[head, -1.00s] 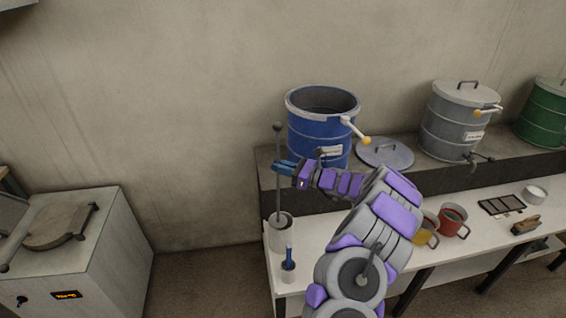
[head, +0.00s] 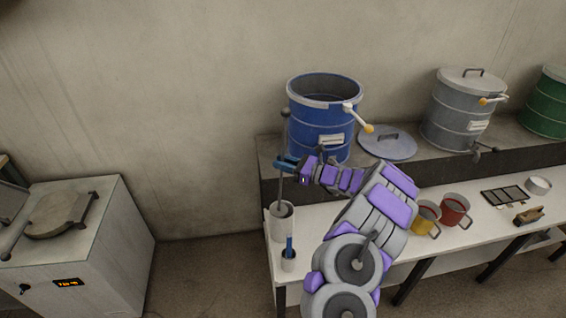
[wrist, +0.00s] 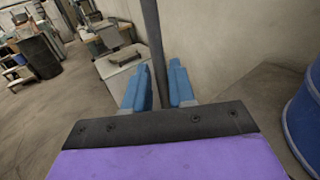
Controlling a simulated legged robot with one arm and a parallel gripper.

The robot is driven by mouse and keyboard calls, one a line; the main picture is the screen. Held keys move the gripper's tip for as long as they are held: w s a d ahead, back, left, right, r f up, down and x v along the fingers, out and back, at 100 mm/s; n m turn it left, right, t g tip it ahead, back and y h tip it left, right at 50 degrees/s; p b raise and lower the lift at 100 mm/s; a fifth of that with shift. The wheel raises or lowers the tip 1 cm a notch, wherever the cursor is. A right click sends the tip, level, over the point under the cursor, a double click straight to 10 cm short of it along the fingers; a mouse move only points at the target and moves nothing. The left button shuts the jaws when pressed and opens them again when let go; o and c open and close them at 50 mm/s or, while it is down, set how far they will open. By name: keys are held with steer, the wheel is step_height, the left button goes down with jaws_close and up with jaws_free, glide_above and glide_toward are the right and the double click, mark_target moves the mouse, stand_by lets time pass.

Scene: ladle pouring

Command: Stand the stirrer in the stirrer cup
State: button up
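The stirrer (head: 281,183) is a long thin grey rod with a dark knob on top. Its lower end is inside the tall white stirrer cup (head: 281,225) at the left end of the white table, and it stands nearly upright with a slight lean. The end inside the cup is hidden. My gripper (head: 284,163) is at the upper half of the rod. In the wrist view the rod (wrist: 152,40) passes between the two blue fingers (wrist: 158,80), with a narrow gap showing beside it, so they look open around it.
A small white cup (head: 289,265) with a blue-handled tool stands just in front. A blue drum (head: 318,130) stands on the ledge behind, beside a loose lid (head: 388,147). Yellow (head: 424,221) and red mugs (head: 455,212) are to the right. A grey cabinet (head: 100,260) is at left.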

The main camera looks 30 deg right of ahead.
steer(key=o, duration=0.3)
steer(key=shift+s+d+r, duration=0.1)
steer(key=shift+d+r, duration=0.1)
steer(key=shift+d, duration=0.2)
steer(key=shift+a, duration=0.15)
steer(key=shift+a+r, duration=0.1)
steer(key=p+v, duration=0.4)
steer(key=v, duration=1.3)
steer(key=shift+d, duration=0.25)
steer(key=shift+s, duration=0.15)
